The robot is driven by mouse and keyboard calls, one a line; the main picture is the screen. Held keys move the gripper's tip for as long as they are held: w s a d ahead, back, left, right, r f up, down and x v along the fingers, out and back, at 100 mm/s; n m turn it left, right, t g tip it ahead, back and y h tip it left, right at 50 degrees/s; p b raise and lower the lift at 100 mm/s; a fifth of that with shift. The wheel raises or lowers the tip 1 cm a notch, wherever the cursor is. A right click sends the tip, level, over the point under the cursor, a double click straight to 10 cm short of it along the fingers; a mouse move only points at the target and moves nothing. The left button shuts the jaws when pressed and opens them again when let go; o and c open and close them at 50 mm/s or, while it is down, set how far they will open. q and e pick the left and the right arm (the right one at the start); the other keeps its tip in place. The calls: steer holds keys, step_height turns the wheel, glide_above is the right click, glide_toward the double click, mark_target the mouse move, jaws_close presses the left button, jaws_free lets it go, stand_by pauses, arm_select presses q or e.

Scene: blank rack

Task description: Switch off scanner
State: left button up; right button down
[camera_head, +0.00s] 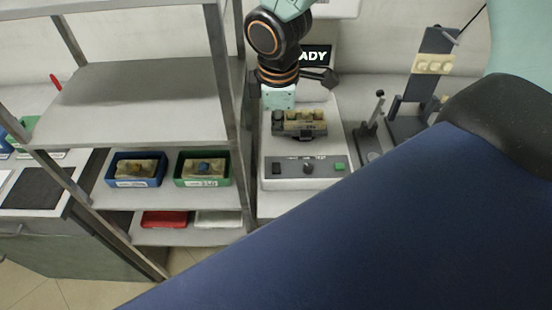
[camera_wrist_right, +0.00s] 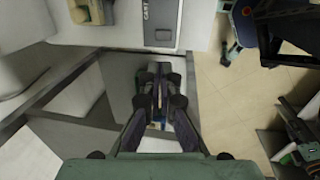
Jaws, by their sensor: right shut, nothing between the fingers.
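The scanner (camera_head: 252,205) is a light grey bench unit behind the rack's right post. Its sloped front panel (camera_head: 293,181) has a black switch (camera_head: 276,168) at the left, a dark knob (camera_head: 309,169) in the middle and a green button (camera_head: 340,167) under "TEST". A dark screen (camera_head: 318,55) behind reads "ADY", the rest hidden by my arm. My right gripper (camera_head: 278,97) is over the scanner's back left; its fingertips are not clear there. In the right wrist view, its fingers (camera_wrist_right: 158,80) are shut and empty, below a grey panel with a dark rectangle (camera_wrist_right: 163,35). My left gripper is not in view.
A beige and dark part (camera_head: 304,124) sits on the scanner. The metal rack (camera_head: 226,110) stands left, with a blue bin (camera_head: 110,178) and a green bin (camera_head: 179,181). Dark stands (camera_head: 398,125) are at right. My own blue part hides the lower right.

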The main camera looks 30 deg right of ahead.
steer(key=shift+w, duration=0.2)
steer(key=shift+s+r, duration=0.15)
steer(key=b, duration=0.5)
glide_toward(276, 164)
steer(key=f, duration=0.5)
steer(key=shift+d+f, duration=0.3)
steer(key=shift+f, duration=0.05)
steer(key=shift+w+f+b, duration=0.35)
steer(key=shift+w+f, duration=0.05)
steer(key=shift+f, duration=0.25)
steer(key=shift+s+r, duration=0.1)
